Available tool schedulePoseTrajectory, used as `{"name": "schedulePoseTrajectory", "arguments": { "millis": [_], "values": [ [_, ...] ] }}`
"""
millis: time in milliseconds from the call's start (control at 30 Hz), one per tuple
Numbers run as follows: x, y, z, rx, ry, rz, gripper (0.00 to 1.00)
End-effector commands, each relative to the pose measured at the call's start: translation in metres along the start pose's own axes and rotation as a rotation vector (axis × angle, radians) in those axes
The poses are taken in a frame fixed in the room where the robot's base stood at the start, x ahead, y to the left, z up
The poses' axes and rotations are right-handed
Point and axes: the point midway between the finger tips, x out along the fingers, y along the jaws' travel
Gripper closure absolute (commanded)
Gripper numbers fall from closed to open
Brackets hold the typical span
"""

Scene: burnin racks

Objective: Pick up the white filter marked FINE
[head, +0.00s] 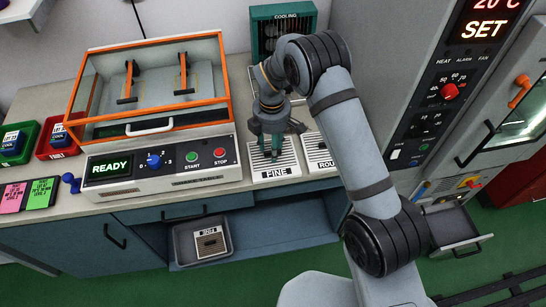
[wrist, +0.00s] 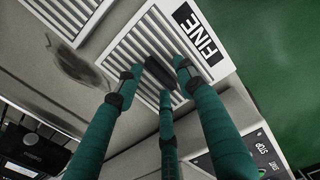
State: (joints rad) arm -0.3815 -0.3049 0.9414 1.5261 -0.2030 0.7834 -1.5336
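The white filter marked FINE (head: 289,172) lies flat on the counter, right of the READY machine. In the wrist view the FINE filter (wrist: 126,45) shows its slats, its black label and a dark raised grip (wrist: 157,73) in its middle. My gripper (head: 268,150) points down over this filter. In the wrist view the green fingertips of my gripper (wrist: 160,78) are spread around the dark grip, with gaps visible on its sides. I cannot tell whether any fingertip touches it. My fingers hide part of the filter in the head view.
A second white filter, its label partly hidden, "ROU" (head: 318,152), lies close on the right. The READY machine (head: 160,184) with its orange-framed cover (head: 212,116) stands left. A green COOLING box (head: 262,28) stands behind. A tray (head: 187,254) below holds another filter (head: 209,243).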

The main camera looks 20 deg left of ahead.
Motion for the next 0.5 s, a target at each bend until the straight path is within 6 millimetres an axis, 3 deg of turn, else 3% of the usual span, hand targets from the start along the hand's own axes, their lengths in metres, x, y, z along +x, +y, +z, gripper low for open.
{"name": "schedulePoseTrajectory", "arguments": {
  "millis": [133,500],
  "values": [
    [-0.0001,0.0001,0.0005,0.001,0.000,0.000,0.63],
    [-0.0004,0.0001,0.0006,0.001,0.000,0.000,0.84]
  ]
}}
